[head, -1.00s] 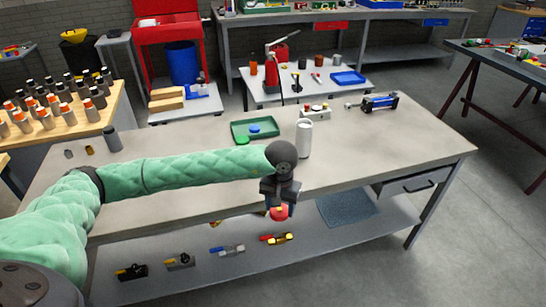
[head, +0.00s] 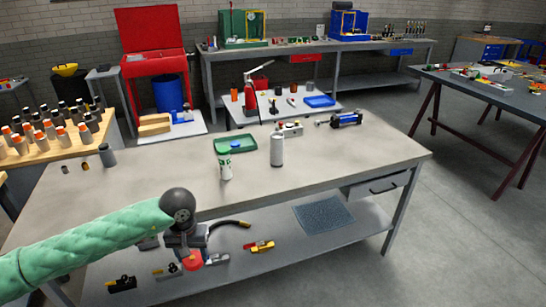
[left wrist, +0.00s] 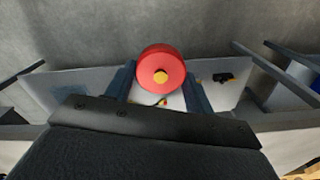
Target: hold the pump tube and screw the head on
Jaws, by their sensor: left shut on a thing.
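My left gripper (head: 189,252) is shut on a round red part (head: 194,262), in front of the workbench's near edge. In the left wrist view the red part (left wrist: 161,72) has a yellow centre and sits between the two fingers. I cannot tell for sure whether it is the pump head. A blue cylinder with black ends (head: 346,119), perhaps the pump tube, lies at the back right of the bench. A plain pale cylinder (head: 277,150) stands upright at mid-bench, apart from my gripper. My right gripper is not in view.
A small grey device (head: 290,129) is behind the pale cylinder. A black hose (head: 228,224) and several small tools are on the lower shelf (head: 300,245). The bench's right front is clear.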

